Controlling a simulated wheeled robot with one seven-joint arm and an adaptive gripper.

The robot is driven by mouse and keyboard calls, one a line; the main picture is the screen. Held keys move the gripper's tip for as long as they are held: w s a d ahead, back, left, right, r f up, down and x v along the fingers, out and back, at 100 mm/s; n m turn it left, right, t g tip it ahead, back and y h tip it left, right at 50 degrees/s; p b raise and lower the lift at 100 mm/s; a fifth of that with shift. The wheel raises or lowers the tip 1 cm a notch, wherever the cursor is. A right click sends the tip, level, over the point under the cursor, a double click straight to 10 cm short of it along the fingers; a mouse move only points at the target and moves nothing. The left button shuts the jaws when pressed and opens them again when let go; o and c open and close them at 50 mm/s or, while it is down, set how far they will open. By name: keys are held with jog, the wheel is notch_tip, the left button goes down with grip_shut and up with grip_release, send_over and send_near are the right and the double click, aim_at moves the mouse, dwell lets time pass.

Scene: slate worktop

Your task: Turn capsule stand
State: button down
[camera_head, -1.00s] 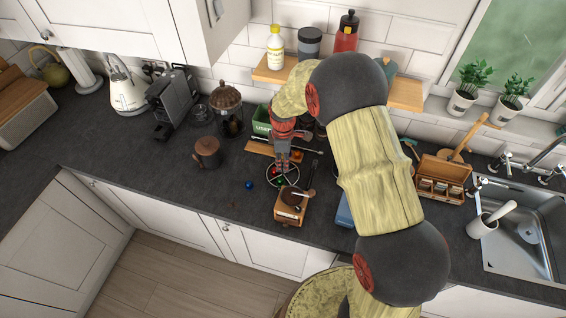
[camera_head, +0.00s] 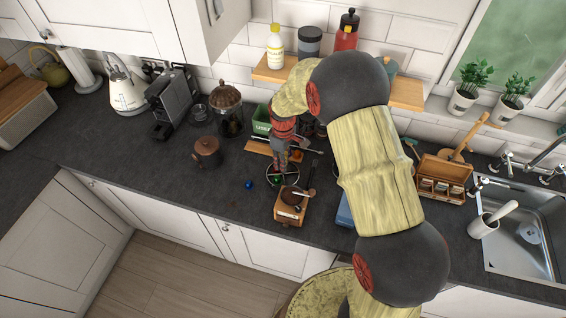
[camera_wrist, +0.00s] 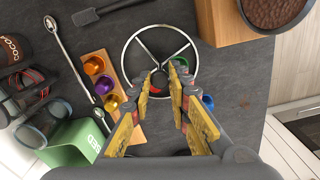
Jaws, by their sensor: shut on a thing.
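The capsule stand (camera_wrist: 134,38) is a round wire ring with spokes, standing on the dark worktop; in the head view its ring (camera_head: 268,181) shows partly under my gripper (camera_head: 280,173). A green capsule (camera_head: 277,181) is at the ring's front side. In the wrist view a red object (camera_wrist: 154,88) shows beside the left finger, partly hidden.
A blue capsule (camera_head: 248,185) lies on the worktop left of the stand. A wooden coffee grinder (camera_head: 290,213) stands close in front. A wooden holder with coloured capsules (camera_wrist: 119,112) and a green USED box (camera_wrist: 72,146) are behind.

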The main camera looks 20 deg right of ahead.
jog(key=shift+m+b, duration=0.3)
jog(key=shift+m, duration=6.6)
jog(key=c, duration=1.8)
grip_release()
jog(key=shift+o, duration=0.7)
notch_tip(320, 180, up, 12)
